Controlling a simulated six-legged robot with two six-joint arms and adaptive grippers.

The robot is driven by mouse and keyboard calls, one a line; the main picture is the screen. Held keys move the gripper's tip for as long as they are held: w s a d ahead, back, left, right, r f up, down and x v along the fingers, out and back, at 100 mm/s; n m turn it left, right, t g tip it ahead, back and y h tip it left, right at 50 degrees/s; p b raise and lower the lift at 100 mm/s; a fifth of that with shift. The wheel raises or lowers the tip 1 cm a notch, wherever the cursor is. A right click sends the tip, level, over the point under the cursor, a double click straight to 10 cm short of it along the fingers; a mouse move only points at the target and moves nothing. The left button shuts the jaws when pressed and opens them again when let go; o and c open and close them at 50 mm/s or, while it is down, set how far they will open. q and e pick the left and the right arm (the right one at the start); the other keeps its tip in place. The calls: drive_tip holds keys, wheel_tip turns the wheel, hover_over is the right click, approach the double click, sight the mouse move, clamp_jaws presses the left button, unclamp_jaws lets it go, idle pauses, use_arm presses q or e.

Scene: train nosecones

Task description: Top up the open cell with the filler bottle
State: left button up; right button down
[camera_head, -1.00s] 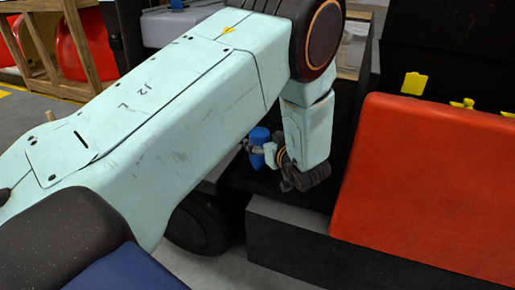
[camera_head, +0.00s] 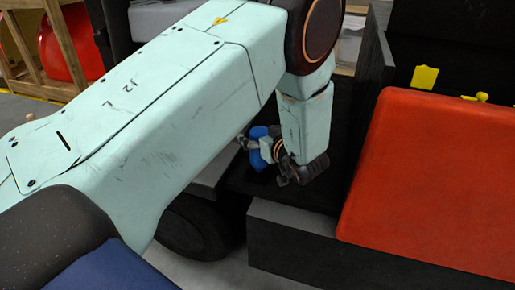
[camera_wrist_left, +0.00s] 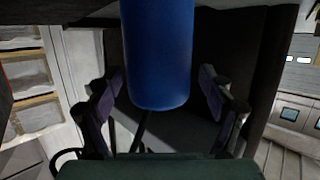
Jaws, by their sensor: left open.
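A blue bottle (camera_head: 258,132), which looks like the filler bottle, stands on a dark surface beyond my left forearm, partly hidden by the gripper. My left gripper (camera_head: 250,146) is at the bottle, small and partly hidden in the head view. In the left wrist view the blue bottle (camera_wrist_left: 157,50) hangs into the picture from the top, between the two spread fingers of the left gripper (camera_wrist_left: 161,82). A gap shows on both sides, so the gripper is open around it and not gripping. I cannot make out the open cell. My right gripper is not in view.
A large red block (camera_head: 432,185) stands right of the arm, with yellow pieces (camera_head: 424,78) behind it. A dark upright panel (camera_head: 374,75) rises beside the wrist. A grey-topped dark ledge (camera_head: 300,222) lies in front. A wooden rack (camera_head: 35,85) stands at far left.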

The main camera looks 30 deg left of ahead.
use_arm(q)
drive_tip(key=shift+d, duration=0.2)
drive_tip(key=c, duration=1.6)
drive_tip(key=shift+r, duration=0.1)
drive_tip(key=shift+c, duration=0.2)
